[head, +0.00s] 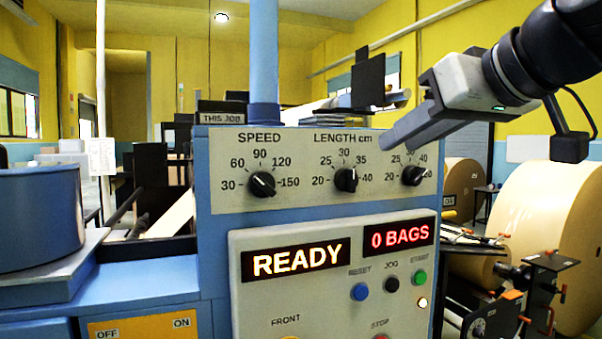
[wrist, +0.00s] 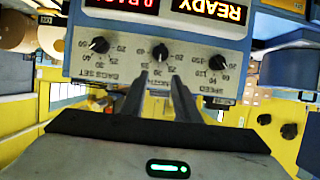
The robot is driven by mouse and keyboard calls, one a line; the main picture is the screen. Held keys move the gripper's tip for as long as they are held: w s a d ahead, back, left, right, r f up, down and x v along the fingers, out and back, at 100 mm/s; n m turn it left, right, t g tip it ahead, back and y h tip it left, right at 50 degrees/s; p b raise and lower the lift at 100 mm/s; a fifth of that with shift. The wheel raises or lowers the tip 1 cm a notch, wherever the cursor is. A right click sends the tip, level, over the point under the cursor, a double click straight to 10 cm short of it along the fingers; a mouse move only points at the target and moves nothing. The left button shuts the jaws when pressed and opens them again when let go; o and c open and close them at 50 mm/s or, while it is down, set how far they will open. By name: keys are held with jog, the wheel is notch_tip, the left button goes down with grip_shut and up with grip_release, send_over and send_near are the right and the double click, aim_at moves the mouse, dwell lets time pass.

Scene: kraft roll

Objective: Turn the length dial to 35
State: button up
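The length dial (head: 345,180) is a black knob on the pale upper panel, marked 20 to 40, in the middle of three dials. Its pointer is too small to read surely. It also shows upside down in the wrist view (wrist: 160,52), just beyond the fingertips. My gripper (head: 389,143) is in front of the panel's upper right, above and to the right of the length dial in the head view. In the wrist view its two dark fingers (wrist: 158,82) are apart with nothing between them. They hide part of the third dial's label in the head view.
The speed dial (head: 261,184) is left of the length dial and a third dial (head: 412,175) is right of it. Below, a panel holds a READY display (head: 295,260), a 0 BAGS display (head: 402,236) and several buttons. A blue post (head: 264,60) rises behind the box.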

aim_at(354, 170)
jog(key=b+x, duration=0.1)
jog(key=x, duration=1.2)
jog(key=shift+w+a+f, duration=0.1)
jog(key=shift+w+f, duration=0.15)
jog(key=shift+w, duration=0.05)
jog(key=shift+c, duration=0.2)
grip_shut()
